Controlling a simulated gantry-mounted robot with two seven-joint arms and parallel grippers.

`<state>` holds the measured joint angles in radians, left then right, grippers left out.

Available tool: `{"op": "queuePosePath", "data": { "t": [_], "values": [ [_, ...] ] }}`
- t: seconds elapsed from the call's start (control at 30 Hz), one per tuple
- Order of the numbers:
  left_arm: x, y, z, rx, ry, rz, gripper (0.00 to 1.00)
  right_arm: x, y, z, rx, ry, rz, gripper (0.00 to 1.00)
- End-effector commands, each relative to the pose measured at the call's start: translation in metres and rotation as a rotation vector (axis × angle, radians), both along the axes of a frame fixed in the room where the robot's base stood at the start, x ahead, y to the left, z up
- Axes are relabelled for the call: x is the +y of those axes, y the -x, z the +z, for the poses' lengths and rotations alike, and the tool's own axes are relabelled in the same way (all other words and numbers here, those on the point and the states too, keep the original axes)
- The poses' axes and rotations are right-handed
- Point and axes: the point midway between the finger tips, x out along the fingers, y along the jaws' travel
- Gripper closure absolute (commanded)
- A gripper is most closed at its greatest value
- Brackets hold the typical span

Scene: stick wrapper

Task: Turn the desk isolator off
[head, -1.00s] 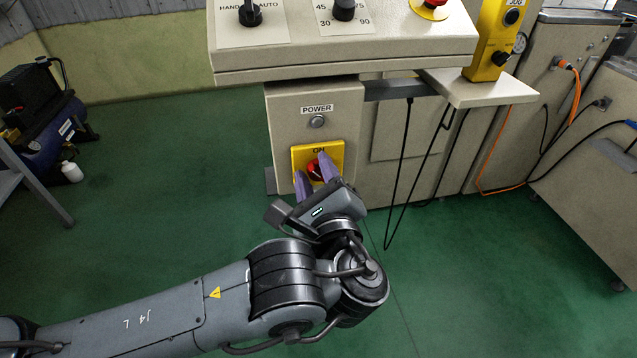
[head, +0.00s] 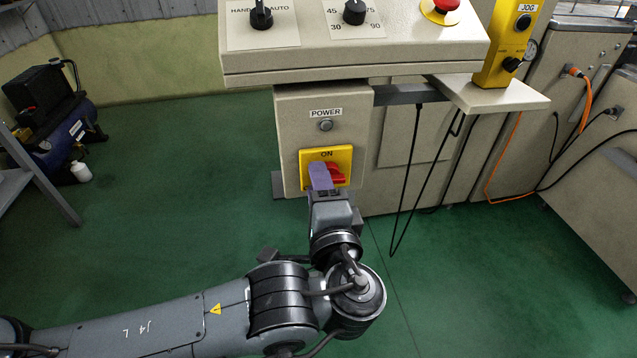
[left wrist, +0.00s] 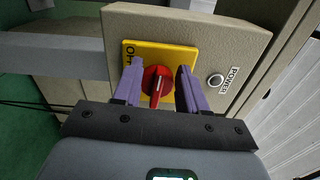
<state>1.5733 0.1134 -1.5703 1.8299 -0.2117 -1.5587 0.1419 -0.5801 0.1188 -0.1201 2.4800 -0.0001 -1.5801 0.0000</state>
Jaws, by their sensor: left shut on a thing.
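The desk isolator is a red rotary knob on a yellow plate (head: 341,154) marked ON at the top, low on a beige box under the control desk. In the head view the red knob (head: 337,175) shows partly behind my purple fingers, its handle pointing right. In the left wrist view the knob (left wrist: 157,86) sits between the two fingers, one on each side, its white pointer line running down the picture. My left gripper (head: 321,176) is shut on the knob. Lettering at the left of the plate (left wrist: 163,51) is partly hidden. My right gripper is out of view.
Above the plate is a POWER lamp (head: 326,126). The control desk (head: 350,60) overhangs the box. A yellow JOG box (head: 508,45) stands on a shelf at the right, with black cables hanging below it. Open green floor (head: 180,190) lies to the left.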

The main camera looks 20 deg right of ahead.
Motion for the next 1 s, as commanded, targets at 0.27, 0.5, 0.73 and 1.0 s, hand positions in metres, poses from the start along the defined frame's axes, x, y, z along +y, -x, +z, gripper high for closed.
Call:
{"op": "queuePosePath", "data": {
  "t": [0.27,0.5,0.73,1.0],
  "values": [
    [0.0000,0.0001,-0.0021,0.011,0.061,-0.001,0.89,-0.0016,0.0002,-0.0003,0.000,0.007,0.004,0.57],
    [0.0000,0.0001,-0.0023,0.012,0.069,-0.001,0.89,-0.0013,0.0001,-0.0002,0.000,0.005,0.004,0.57],
    [0.0000,0.0001,-0.0023,0.012,0.068,-0.001,0.52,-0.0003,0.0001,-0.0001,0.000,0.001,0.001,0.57],
    [-0.0001,0.0001,-0.0018,0.011,0.068,0.000,0.34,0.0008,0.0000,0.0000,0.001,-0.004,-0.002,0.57]
  ]
}}
